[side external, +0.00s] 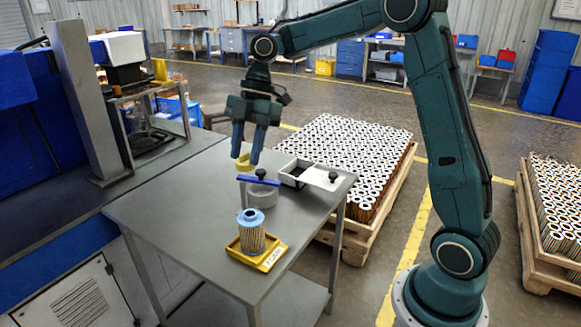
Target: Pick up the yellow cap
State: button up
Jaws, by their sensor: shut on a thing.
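The yellow cap (244,161) is between the fingertips of my gripper (245,157). My gripper points down and is shut on the cap, holding it above the back part of the grey table (180,208). The fingers hide part of the cap's sides. Just below and to the right of the cap in the picture is a round grey container (262,197) with a blue bar (258,180) across its top; I cannot tell the exact gap between them.
A filter cartridge with a blue top (251,232) stands upright in a yellow tray (269,263) near the table's front. The table's left part is clear. A machine with a grey post (77,100) stands left.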

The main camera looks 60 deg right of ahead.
aim_at(247, 152)
jog(key=shift+r, duration=3.1)
jog(key=shift+d, duration=0.1)
